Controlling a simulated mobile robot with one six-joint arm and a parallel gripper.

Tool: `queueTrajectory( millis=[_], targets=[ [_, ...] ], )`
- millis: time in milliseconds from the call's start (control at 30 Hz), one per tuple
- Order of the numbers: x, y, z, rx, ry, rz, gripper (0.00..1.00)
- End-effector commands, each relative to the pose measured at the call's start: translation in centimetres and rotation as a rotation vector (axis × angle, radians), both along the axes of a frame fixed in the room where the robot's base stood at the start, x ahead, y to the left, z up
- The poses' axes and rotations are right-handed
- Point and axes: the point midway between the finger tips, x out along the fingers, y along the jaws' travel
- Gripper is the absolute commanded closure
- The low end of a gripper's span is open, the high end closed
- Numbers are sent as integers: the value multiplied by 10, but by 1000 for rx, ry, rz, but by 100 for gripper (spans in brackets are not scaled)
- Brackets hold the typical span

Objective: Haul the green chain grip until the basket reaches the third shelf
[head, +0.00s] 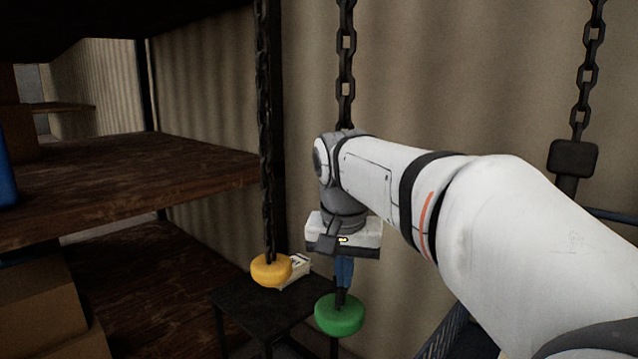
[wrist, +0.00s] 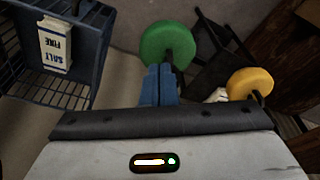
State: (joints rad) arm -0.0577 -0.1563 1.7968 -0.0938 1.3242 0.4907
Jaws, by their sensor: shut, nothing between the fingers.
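The green chain grip (head: 340,316) is a round knob at the lower end of a dark chain (head: 346,60). It also shows at the top of the wrist view (wrist: 165,44). My gripper (head: 342,286) points down with its blue fingers shut and empty, just above the green grip; I cannot tell whether they touch it or the chain. The fingers also show in the wrist view (wrist: 161,70). The blue-grey wire basket (wrist: 45,93) holds a white salt carton (wrist: 55,47). Wooden shelves (head: 130,180) stand at left; which one is third is unclear.
A yellow grip (head: 271,270) hangs on another chain just left of the green one. A small dark table (head: 265,308) stands behind with a pale carton (head: 296,270) on it. A third chain (head: 588,70) ends in a dark block (head: 573,158) at right. A corrugated wall is behind.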

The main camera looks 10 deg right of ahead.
Motion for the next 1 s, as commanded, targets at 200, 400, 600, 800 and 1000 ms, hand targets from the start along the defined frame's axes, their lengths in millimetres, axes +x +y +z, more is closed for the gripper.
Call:
queueTrajectory(
  millis=[200, 400, 600, 800, 1000],
  targets=[
    [3, -1, -6, -3, -3, -2, 100],
    [3, -1, 14, -3, -3, -2, 100],
    [2, -1, 36, -3, -3, -2, 100],
    [2, -1, 37, -3, -3, -2, 100],
    [2, -1, 37, -2, -3, -2, 100]
  ],
)
